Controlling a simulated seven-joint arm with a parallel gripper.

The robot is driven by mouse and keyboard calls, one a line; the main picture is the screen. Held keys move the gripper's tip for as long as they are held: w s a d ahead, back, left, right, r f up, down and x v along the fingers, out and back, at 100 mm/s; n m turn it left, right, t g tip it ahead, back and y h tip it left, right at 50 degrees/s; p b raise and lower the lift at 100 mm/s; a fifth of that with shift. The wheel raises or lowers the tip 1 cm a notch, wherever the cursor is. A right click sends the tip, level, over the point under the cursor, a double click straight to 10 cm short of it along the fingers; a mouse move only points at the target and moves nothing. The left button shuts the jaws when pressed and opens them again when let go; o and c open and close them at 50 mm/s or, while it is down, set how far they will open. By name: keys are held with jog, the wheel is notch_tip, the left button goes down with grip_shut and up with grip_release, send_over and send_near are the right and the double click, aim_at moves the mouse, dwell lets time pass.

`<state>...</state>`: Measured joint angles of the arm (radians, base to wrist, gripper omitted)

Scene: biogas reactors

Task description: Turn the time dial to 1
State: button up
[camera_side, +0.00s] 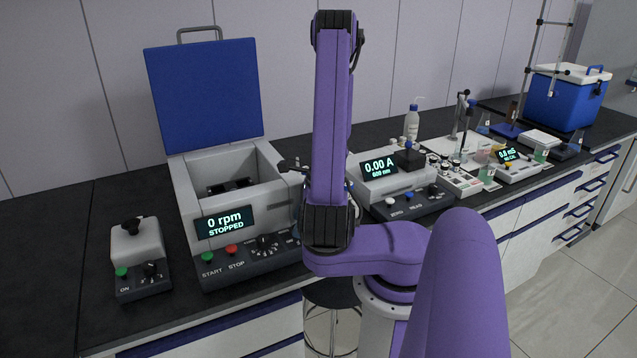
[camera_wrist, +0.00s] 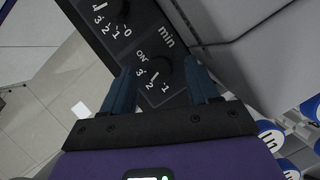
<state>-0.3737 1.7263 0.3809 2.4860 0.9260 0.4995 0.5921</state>
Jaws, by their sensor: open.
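The time dial (camera_wrist: 156,72) is a dark knob on a dark panel, marked "min", with "ON", 3, 2 and 1 around it. Its pointer is too dark to read. My gripper (camera_wrist: 158,68) is open, with one blue finger on each side of this dial in the wrist view. I cannot tell whether the fingers touch it. In the side view the centrifuge (camera_side: 183,205) has its blue lid up and its display (camera_side: 224,222) reads "0 rpm STOPPED". The right end of its panel is hidden behind my arm there.
A second dial (camera_side: 267,243) sits on the same panel, right of the green START button (camera_side: 207,257) and red STOP button (camera_side: 232,249). A small device (camera_side: 137,250) stands to the left. A photometer (camera_side: 392,178) reading 0.00 A stands to the right.

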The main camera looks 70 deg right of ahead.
jog(key=v, duration=1.6)
jog(key=shift+r, duration=0.1)
jog(key=shift+w+a+f+m+h, duration=0.4)
jog(key=shift+w+f+m, duration=0.55)
jog(key=shift+f, duration=1.7)
jog(key=shift+w+a+f+m+h, duration=0.3)
jog(key=shift+w+f+m, duration=0.65)
jog(key=shift+f, duration=1.75)
jog(key=shift+w+a+f+m+h, duration=0.4)
jog(key=shift+w+f+m, duration=0.55)
jog(key=shift+f, duration=1.7)
jog(key=shift+w+n, duration=0.25)
jog(key=c, duration=1)
